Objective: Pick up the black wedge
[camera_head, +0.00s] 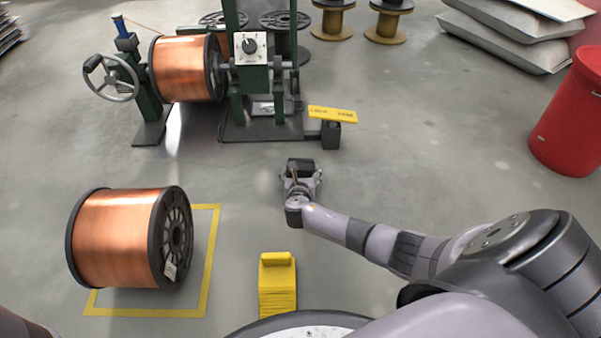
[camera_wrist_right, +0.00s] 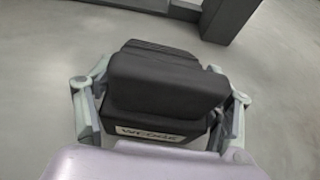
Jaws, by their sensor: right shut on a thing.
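The black wedge (camera_head: 300,166) is in the middle of the head view, at the far end of my right arm. In the right wrist view the black wedge (camera_wrist_right: 165,85) fills the middle, with a light label on its near face. My right gripper (camera_head: 301,177) is shut on it. In the right wrist view the fingers of my right gripper (camera_wrist_right: 160,115) sit on both sides of the wedge. I cannot tell whether the wedge touches the floor. My left gripper is not in view.
A green winding stand (camera_head: 254,85) with a copper spool (camera_head: 186,68) is behind the wedge. Another copper spool (camera_head: 115,238) sits in a yellow floor outline (camera_head: 209,262). A yellow wedge-like block (camera_head: 278,285) lies in front. A red bin (camera_head: 568,120) stands right. Grey floor between is clear.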

